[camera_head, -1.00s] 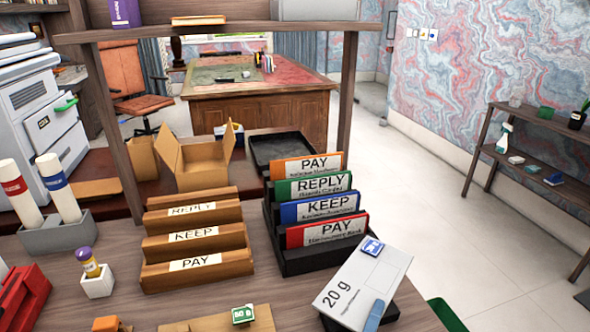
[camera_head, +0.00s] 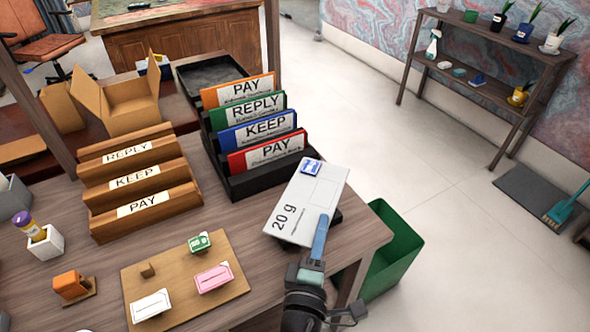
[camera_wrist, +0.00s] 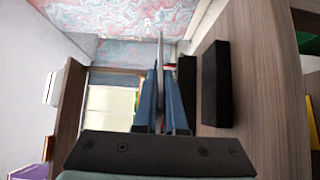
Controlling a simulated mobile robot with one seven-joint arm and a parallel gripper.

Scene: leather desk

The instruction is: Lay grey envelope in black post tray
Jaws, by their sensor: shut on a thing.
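The grey envelope (camera_head: 306,205), a pale flat piece marked "20 g" with a blue stamp, is held tilted over the desk's right edge, in front of the black rack. My gripper (camera_head: 319,240) is shut on its lower end with blue fingers. In the wrist view the envelope (camera_wrist: 160,65) shows edge-on between the fingers (camera_wrist: 162,108). A shallow black tray (camera_head: 208,76) lies at the back of the desk, behind the rack, and looks empty. The envelope is well apart from it. A dark piece shows partly behind the envelope; most of it is hidden.
The black rack (camera_head: 232,186) holds orange, green, blue and red labelled folders between envelope and tray. A brown sorter (camera_head: 140,187) and an open cardboard box (camera_head: 117,103) stand left. A green bin (camera_head: 397,250) is beside the desk at right. A board (camera_head: 240,287) with small cards lies in front.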

